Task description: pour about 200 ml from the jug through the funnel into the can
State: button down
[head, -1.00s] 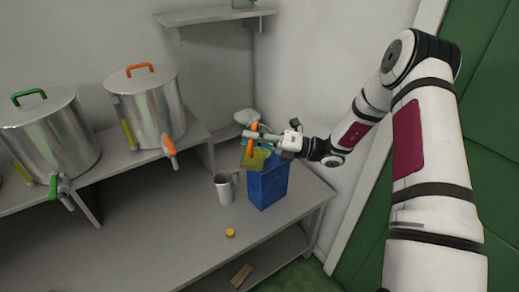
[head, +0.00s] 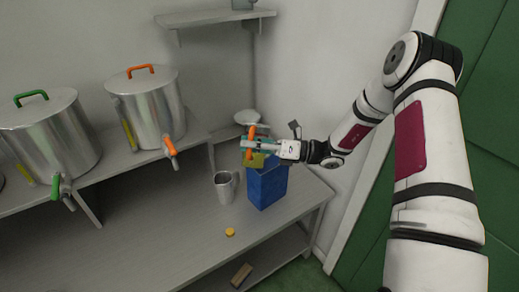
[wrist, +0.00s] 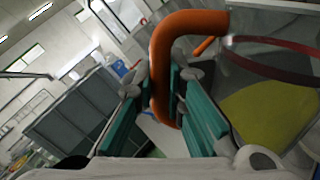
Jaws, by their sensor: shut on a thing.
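My gripper (head: 262,146) is shut on the orange handle (wrist: 176,60) of the jug. The jug (wrist: 265,60) is clear, with a red band and yellow-green oil (wrist: 268,118) inside. In the head view, the oil-coloured part of the jug (head: 254,160) shows at the upper left of the blue can (head: 267,187), partly hidden by the gripper. The wrist view is strongly rolled. The can stands upright on the table. I cannot make out the funnel at the can's top, nor whether oil is flowing.
A metal mug (head: 224,187) stands left of the can. A yellow cap (head: 230,232) lies in front. A pale round object (head: 246,117) is behind. Two steel vats (head: 147,108) (head: 48,137) with taps stand on a raised shelf at left. The table's front left is clear.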

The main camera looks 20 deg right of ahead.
jog(key=shift+s+a+f+n, duration=0.2)
jog(key=shift+s+f+n, duration=0.2)
jog(key=shift+f+n, duration=0.15)
jog(key=shift+s+a+f+n, duration=0.2)
jog(key=shift+s+f+n, duration=0.15)
jog(key=shift+f+n, duration=0.15)
jog(key=s+a+f+n+g+h, duration=0.1)
jog(key=s+f+n, duration=0.2)
jog(key=f+n, duration=0.3)
jog(key=shift+a+f, duration=0.3)
jog(key=shift+f, duration=0.65)
jog(key=shift+s, duration=0.1)
